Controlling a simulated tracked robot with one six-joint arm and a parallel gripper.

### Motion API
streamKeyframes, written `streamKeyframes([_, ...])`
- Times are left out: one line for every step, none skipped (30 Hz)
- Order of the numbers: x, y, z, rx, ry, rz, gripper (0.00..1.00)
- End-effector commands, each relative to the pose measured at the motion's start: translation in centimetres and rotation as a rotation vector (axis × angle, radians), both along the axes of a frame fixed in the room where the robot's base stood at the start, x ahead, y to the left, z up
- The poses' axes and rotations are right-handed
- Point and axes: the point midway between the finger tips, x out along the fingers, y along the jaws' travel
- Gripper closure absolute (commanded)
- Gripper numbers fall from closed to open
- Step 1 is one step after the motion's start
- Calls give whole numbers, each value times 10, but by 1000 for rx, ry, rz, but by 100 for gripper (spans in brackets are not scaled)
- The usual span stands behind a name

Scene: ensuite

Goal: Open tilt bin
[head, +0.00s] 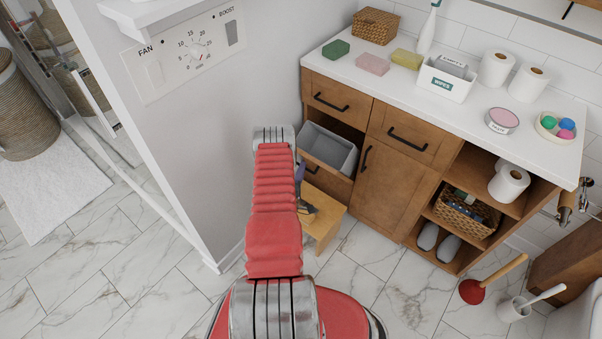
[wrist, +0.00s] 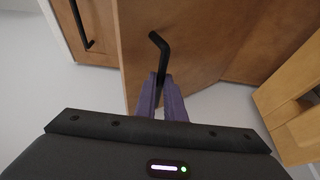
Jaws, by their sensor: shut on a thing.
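The tilt bin front (wrist: 200,45) is a brown wooden panel with a black bar handle (wrist: 158,50). In the wrist view my purple fingers (wrist: 162,95) are shut on the lower part of this handle. In the head view the grey bin (head: 328,148) leans out of the cabinet's left bay with its open top showing, so the tilt bin stands tilted open. My gripper (head: 299,180) is at its front, partly hidden by my red arm. Much of the front panel is hidden there too.
A light wooden stool (head: 324,212) stands close by the bin, also at right in the wrist view (wrist: 297,110). A cabinet door (head: 383,180) adjoins the bin. A grey wall (head: 200,130) is at left. Slippers (head: 438,243) and a plunger (head: 490,280) are at right.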

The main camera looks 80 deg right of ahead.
Motion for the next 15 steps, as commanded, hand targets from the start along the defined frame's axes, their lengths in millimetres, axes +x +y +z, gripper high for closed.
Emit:
streamKeyframes([-1, -4, 2, 13, -5, -1, 100])
streamKeyframes([-2, -5, 3, 18, -8, -1, 100])
streamKeyframes([-2, -5, 4, 23, -10, -2, 100])
streamKeyframes([-3, -6, 4, 27, -11, -2, 100])
streamKeyframes([-3, -6, 4, 30, -12, -2, 100])
streamKeyframes([-3, -6, 5, 32, -12, -1, 100])
streamKeyframes([-3, -6, 5, 33, -13, -1, 100])
streamKeyframes([-3, -6, 4, 33, -13, -1, 100])
streamKeyframes([-3, -6, 4, 33, -12, -1, 100])
streamKeyframes([-3, -6, 4, 33, -12, -1, 100])
streamKeyframes([-3, -6, 4, 33, -12, -1, 100])
streamKeyframes([-3, -6, 4, 33, -12, -1, 100])
streamKeyframes([-3, -6, 4, 33, -12, -1, 100])
streamKeyframes([-3, -6, 4, 33, -12, -1, 100])
streamKeyframes([-3, -6, 4, 33, -12, -1, 88])
